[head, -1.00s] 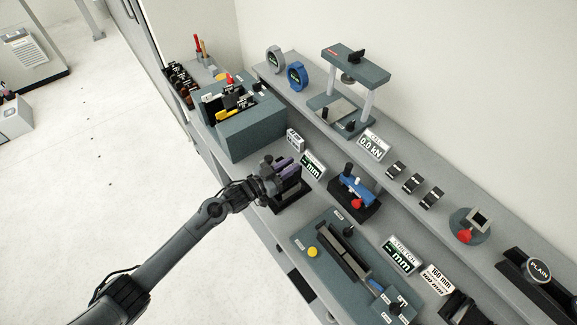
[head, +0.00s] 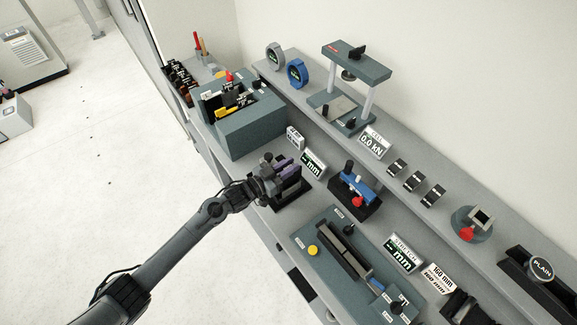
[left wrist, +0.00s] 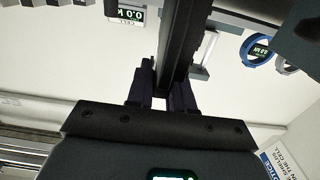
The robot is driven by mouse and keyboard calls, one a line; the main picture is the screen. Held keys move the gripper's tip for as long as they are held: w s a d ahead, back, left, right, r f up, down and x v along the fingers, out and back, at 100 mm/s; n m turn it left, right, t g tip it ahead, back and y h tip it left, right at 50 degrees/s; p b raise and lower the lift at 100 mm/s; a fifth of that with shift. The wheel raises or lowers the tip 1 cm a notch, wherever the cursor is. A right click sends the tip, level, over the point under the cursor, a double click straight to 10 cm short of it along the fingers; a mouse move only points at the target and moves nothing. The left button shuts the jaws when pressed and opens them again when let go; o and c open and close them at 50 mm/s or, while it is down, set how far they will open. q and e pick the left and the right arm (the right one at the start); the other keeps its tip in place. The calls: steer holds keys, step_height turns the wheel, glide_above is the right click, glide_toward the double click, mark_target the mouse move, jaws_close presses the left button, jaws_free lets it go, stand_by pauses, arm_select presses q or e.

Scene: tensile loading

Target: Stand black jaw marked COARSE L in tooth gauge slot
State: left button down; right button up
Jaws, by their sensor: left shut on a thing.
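My left gripper (head: 279,178) is at the tooth gauge (head: 291,198), a dark block on the bench beside a small "-- mm" display (head: 313,164). In the left wrist view the gripper's two dark fingers (left wrist: 161,88) are shut on a long black jaw (left wrist: 181,42), which extends up from between them. The jaw's marking does not show. In the head view the fingers hide most of the jaw and the gauge slot, so I cannot tell whether the jaw is seated. My right gripper does not show.
A grey-green box (head: 251,130) holding several dark and yellow pieces stands behind the gripper. A blue fixture with a red knob (head: 354,190) stands just right of the gauge. A flat stretch fixture (head: 328,262) lies in front. A small press (head: 357,70) stands on the upper shelf.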

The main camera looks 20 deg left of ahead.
arm_select(q)
steer(key=shift+w+f+b, duration=0.1)
steer(key=shift+f+b, duration=0.75)
steer(key=shift+f, duration=0.05)
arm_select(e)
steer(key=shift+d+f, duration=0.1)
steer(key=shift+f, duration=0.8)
arm_select(q)
steer(key=shift+f+b, duration=0.85)
steer(key=shift+f, duration=0.25)
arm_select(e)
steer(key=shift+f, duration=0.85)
arm_select(q)
steer(key=shift+f+b, duration=0.5)
steer(key=shift+f, duration=0.1)
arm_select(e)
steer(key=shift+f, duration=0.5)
arm_select(q)
steer(key=shift+f+b, duration=0.3)
steer(key=shift+f, duration=0.15)
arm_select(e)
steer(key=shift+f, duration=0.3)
